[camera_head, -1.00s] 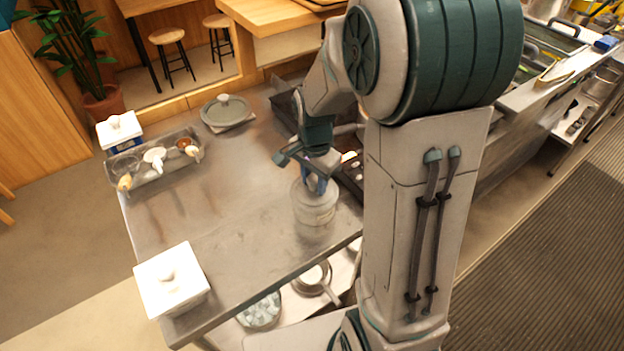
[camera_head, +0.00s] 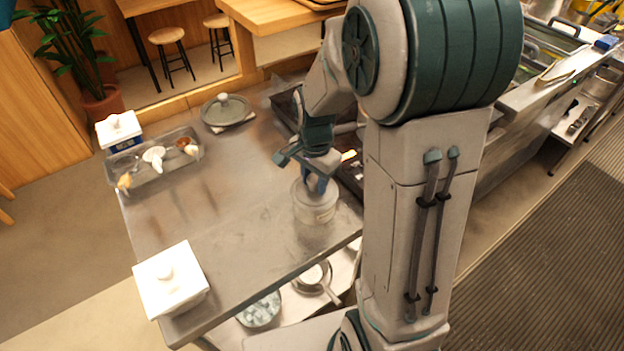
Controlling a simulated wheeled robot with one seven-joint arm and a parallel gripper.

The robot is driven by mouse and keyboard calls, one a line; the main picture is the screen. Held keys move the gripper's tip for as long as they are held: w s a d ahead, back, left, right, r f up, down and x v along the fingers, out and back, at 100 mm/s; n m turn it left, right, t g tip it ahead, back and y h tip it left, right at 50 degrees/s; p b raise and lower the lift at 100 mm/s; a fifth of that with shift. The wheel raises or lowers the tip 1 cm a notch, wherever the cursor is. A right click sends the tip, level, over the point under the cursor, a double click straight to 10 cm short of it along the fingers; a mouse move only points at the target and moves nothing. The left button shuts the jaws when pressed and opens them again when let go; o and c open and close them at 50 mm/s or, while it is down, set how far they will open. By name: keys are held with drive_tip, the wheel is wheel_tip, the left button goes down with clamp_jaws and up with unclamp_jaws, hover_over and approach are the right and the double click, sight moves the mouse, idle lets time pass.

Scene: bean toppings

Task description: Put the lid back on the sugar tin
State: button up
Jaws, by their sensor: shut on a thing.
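The sugar tin (camera_head: 316,214), a round pale-grey container with a faint label band, stands upright on the steel counter near its right front side. My gripper (camera_head: 316,186) points down right over the tin's top and is shut on the lid, at the middle of the top. The lid is small in view and mostly hidden by the fingers. I cannot tell whether its rim sits flush on the tin all round.
The steel counter (camera_head: 230,215) is clear left of the tin. A tray of toppings (camera_head: 155,178), a white-lidded container (camera_head: 119,130) and a grey lidded pot (camera_head: 226,109) stand farther back. Dark bins lie behind my arm.

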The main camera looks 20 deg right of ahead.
drive_tip(key=shift+f, duration=0.15)
drive_tip(key=o, duration=1.7)
drive_tip(key=shift+w+r, duration=0.1)
drive_tip(key=shift+r, duration=0.1)
drive_tip(key=shift+r+p, duration=2.55)
drive_tip(key=shift+r, duration=0.85)
clamp_jaws()
